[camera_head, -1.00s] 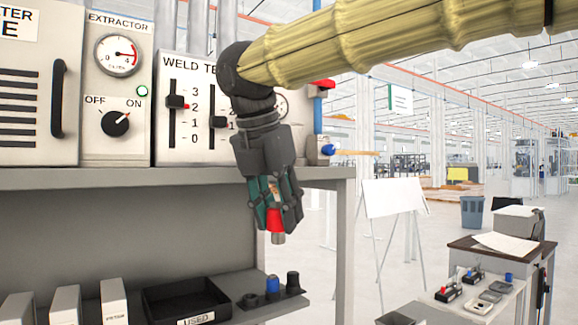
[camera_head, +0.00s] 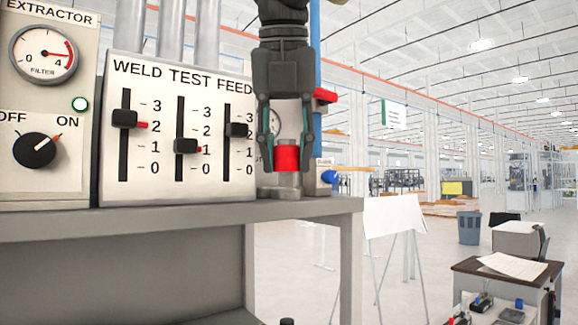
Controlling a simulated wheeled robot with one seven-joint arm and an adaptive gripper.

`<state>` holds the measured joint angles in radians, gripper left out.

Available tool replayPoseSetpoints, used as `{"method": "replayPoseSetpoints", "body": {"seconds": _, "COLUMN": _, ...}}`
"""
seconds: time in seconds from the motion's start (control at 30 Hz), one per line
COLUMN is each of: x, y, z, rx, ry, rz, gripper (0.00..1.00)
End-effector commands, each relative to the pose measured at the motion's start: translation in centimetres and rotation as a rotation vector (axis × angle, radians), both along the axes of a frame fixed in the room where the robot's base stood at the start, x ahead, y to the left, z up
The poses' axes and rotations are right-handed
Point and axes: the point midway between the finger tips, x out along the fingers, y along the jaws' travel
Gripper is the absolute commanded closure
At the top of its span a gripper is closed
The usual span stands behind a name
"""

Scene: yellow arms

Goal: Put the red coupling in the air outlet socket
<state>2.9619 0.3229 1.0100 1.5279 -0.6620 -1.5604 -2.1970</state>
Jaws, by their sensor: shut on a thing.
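My gripper (camera_head: 288,165) points straight down and is shut on the red coupling (camera_head: 287,158), one finger on each side of it. The coupling is upright, with grey metal below its red band. It is directly above or at a grey socket base (camera_head: 283,194) on the bench top's right end. I cannot tell whether its tip is inside the socket, or where the coupling's metal ends and the socket begins.
The weld test feed panel (camera_head: 150,190) with sliders stands left of my gripper. A blue pipe (camera_head: 314,60) with a red handle (camera_head: 325,97) and a blue knob (camera_head: 328,177) stand close behind and right. The bench edge (camera_head: 200,222) runs below.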

Motion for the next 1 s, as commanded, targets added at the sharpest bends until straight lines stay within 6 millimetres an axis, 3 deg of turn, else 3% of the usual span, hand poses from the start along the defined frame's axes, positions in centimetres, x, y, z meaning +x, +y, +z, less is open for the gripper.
{"method": "replayPoseSetpoints", "body": {"seconds": 0.1, "x": 2.9, "y": 0.5, "z": 0.3, "rx": 0.0, "ry": 0.006, "rz": 0.008, "gripper": 0.94}}
{"method": "replayPoseSetpoints", "body": {"seconds": 0.4, "x": 8.8, "y": 0.3, "z": 0.2, "rx": 0.0, "ry": 0.005, "rz": 0.011, "gripper": 0.94}}
{"method": "replayPoseSetpoints", "body": {"seconds": 0.83, "x": 12.1, "y": -0.1, "z": 0.0, "rx": 0.0, "ry": 0.005, "rz": 0.008, "gripper": 0.94}}
{"method": "replayPoseSetpoints", "body": {"seconds": 1.0, "x": 14.7, "y": -0.3, "z": 0.2, "rx": 0.0, "ry": 0.005, "rz": 0.008, "gripper": 0.94}}
